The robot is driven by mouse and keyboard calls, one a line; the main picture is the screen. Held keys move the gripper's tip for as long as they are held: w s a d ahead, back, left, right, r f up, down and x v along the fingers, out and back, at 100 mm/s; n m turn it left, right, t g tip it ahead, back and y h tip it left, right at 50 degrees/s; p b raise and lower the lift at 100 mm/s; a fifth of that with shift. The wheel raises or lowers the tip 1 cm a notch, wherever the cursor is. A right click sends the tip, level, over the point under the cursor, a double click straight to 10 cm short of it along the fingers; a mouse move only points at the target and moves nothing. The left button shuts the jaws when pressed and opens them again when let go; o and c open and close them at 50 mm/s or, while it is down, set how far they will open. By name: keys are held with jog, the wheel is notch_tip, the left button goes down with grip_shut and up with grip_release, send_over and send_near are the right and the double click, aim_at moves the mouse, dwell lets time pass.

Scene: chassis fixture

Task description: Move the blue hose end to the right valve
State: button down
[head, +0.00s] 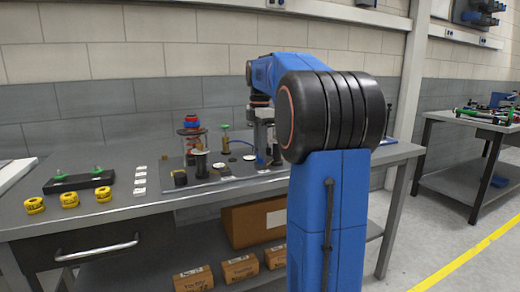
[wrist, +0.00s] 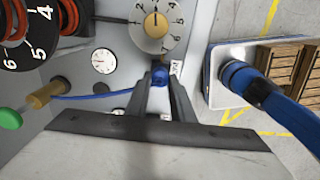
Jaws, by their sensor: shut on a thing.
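My gripper (wrist: 160,80) is shut on the blue hose end (wrist: 160,74), which shows between the fingertips in the wrist view. The thin blue hose (wrist: 95,96) runs left from it towards a brass fitting (wrist: 45,95) with a green knob (wrist: 10,118). A round pale dial (wrist: 157,22) with a yellow centre lies just beyond the fingertips; I cannot tell whether it is the right valve. In the head view, my gripper (head: 269,150) is over the right part of the grey fixture plate (head: 215,184), partly hidden by my arm. A green-topped brass post (head: 225,139) stands left of it.
A small gauge (wrist: 103,61) and a large black numbered dial (wrist: 25,30) lie left of my gripper. A red-and-blue stack (head: 192,128) stands at the plate's back. Yellow rolls (head: 69,200) and a black block (head: 79,182) sit on the left of the bench.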

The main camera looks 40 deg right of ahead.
jog(key=shift+f, duration=0.1)
jog(key=c, duration=1.5)
grip_release()
jog(key=shift+o, duration=0.2)
jog(key=shift+r, duration=3.5)
